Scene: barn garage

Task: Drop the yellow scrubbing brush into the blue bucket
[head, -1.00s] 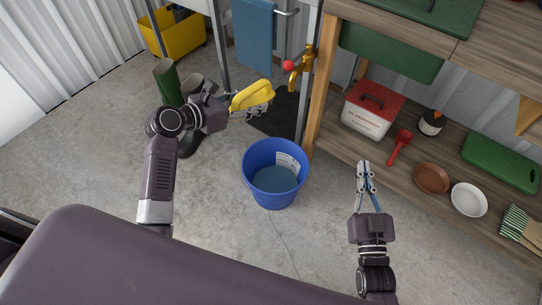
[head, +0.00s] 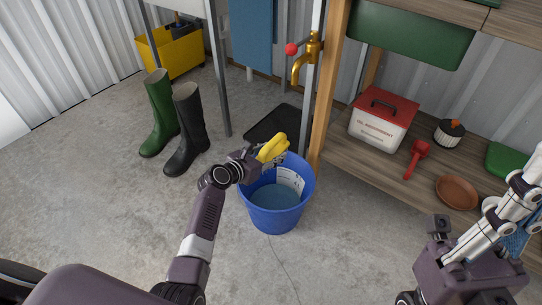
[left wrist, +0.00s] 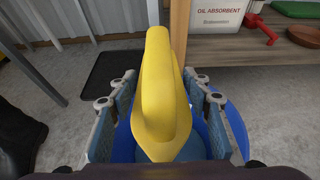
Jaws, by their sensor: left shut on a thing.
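The yellow scrubbing brush (head: 272,148) is held in my left gripper (head: 264,158), over the back left rim of the blue bucket (head: 276,222). The wrist view shows the brush (left wrist: 160,95) between the two fingers, with the bucket's blue rim (left wrist: 236,125) below and behind it. The bucket stands upright on the floor, and no brush is seen inside it. My right gripper (head: 515,190) is large and close at the right edge, away from the bucket. Its fingers overlap in view, so its opening is unclear.
Green and black boots (head: 187,130) stand left of my left gripper. A wooden post (head: 331,90) and a low shelf (head: 350,160) are close on the bucket's right. A brass tap (head: 303,65) is above and behind.

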